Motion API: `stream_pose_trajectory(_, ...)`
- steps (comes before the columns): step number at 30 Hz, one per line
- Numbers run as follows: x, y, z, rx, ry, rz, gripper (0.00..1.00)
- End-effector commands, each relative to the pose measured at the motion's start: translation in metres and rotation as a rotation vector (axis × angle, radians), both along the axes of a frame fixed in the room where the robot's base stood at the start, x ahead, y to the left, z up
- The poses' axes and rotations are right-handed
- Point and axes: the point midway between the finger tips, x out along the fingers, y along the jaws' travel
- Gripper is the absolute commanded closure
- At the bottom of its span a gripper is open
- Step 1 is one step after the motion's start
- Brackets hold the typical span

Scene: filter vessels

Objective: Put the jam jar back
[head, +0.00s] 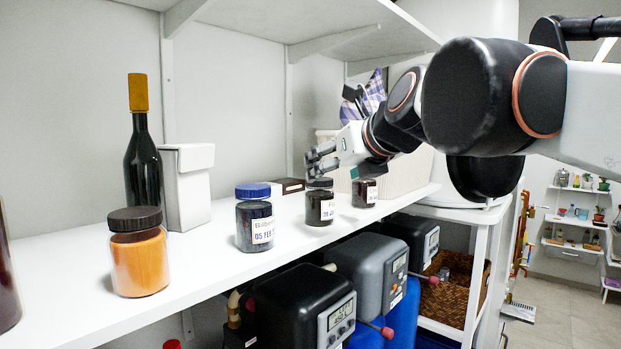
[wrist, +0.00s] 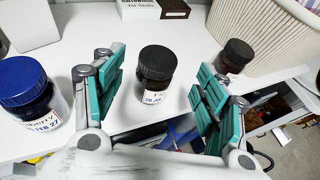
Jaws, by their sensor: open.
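A dark jam jar with a black lid (head: 319,203) stands upright on the white shelf (head: 210,270). In the wrist view this jar (wrist: 156,75) sits between the two teal finger pads, with space visible on both sides. My gripper (head: 318,160) is open at the jar's lid, and it also shows in the wrist view (wrist: 158,95). A similar black-lidded jar (head: 364,192) stands to the right, outside the fingers. A blue-lidded labelled jar (head: 254,220) stands to the left.
An orange jar (head: 138,252), a dark bottle (head: 144,150) and a white box (head: 187,185) stand further left. A ribbed cream basket (head: 405,172) is behind the right jar. An upper shelf (head: 300,18) hangs overhead. Grey-headed filter vessels (head: 365,270) are below the shelf's front edge.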

Motion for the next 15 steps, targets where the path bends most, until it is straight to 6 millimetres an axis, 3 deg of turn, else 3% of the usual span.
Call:
stream_pose_trajectory(6,-0.028,-0.009,0.011,0.0,0.001,0.0,0.34)
stream_pose_trajectory(15,-0.036,-0.012,0.015,0.001,0.001,0.001,0.34)
